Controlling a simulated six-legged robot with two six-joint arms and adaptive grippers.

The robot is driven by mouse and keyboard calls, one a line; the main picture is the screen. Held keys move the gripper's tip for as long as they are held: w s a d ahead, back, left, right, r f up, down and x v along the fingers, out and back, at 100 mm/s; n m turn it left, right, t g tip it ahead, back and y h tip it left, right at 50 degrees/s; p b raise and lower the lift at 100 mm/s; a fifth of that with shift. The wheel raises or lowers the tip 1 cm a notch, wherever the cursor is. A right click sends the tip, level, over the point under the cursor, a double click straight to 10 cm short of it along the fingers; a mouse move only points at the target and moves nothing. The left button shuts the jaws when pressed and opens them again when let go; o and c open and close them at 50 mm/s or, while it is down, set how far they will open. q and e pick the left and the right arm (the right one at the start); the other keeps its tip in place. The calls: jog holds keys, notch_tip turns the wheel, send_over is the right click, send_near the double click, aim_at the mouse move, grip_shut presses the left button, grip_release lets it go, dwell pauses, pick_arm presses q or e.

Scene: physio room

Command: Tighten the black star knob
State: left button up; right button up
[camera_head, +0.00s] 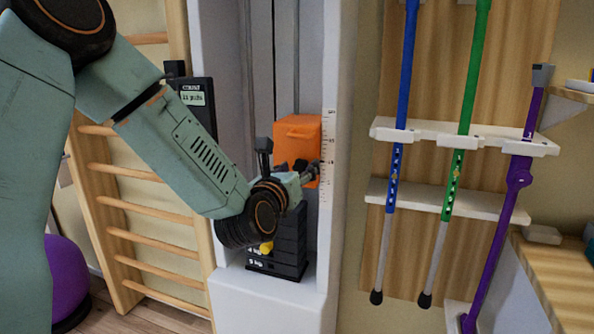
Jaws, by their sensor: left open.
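My left arm comes in from the left, and my left gripper (310,172) is at the orange block (299,132) on the white column machine. The gripper is open, its dark fingers in front of the lower right part of the block. I cannot make out the black star knob; the gripper and wrist cover the area where the block's lower front is. Whether the fingers touch anything is too small to tell. My right gripper is not in view.
Black stacked weights (283,262) with a yellow pin (266,247) sit below my wrist. A ruler scale (328,150) runs along the column's right edge. A small display (192,98) and wooden wall bars (150,215) are left.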

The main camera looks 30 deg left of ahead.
pick_arm(q)
jog(key=shift+a, duration=0.1)
jog(key=shift+f, duration=0.15)
jog(key=shift+c, duration=1.2)
jog(key=c, duration=0.9)
jog(key=shift+m, duration=0.4)
